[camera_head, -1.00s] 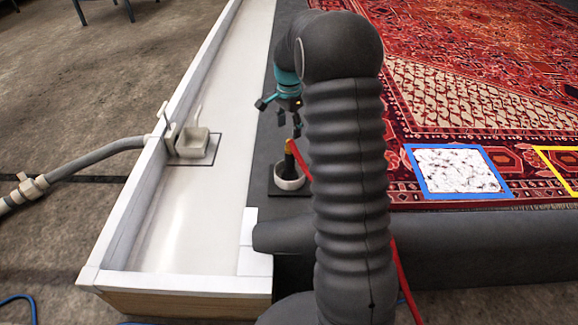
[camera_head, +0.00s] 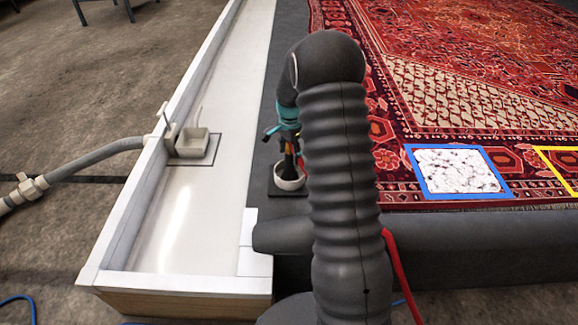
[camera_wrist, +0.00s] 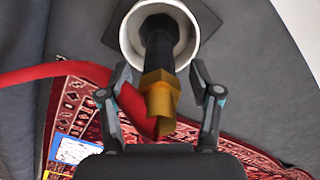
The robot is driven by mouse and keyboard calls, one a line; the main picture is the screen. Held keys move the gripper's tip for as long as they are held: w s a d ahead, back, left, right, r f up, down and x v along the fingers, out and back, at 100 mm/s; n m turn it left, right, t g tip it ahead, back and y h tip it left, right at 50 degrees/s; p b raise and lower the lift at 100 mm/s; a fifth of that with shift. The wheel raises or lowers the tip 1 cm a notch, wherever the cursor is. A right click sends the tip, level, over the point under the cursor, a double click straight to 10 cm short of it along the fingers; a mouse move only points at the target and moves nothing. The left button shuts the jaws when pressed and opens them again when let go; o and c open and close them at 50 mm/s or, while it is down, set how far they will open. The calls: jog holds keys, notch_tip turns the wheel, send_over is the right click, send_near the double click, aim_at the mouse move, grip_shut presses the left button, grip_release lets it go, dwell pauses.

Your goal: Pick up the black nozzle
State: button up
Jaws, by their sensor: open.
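The black nozzle (camera_wrist: 158,55) stands in a white round cup (camera_wrist: 128,35), with a brass fitting (camera_wrist: 160,95) at its near end and a red hose joined to it, in the wrist view. My gripper (camera_wrist: 160,75) is open, one finger on each side of the brass fitting, with gaps seen between fingers and fitting. In the head view the nozzle (camera_head: 290,165) stands in the white cup (camera_head: 289,178), below my gripper (camera_head: 287,148). My arm hides part of this area, and contact cannot be told there.
A red patterned rug (camera_head: 470,90) lies to the right, with a blue-framed white speckled patch (camera_head: 412,165) and a yellow frame (camera_head: 543,160). A white trough (camera_head: 175,225) with a small beige box (camera_head: 192,145) is at left. The red hose (camera_wrist: 50,73) runs left in the wrist view.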

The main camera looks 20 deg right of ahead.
grip_shut()
dwell(0.3)
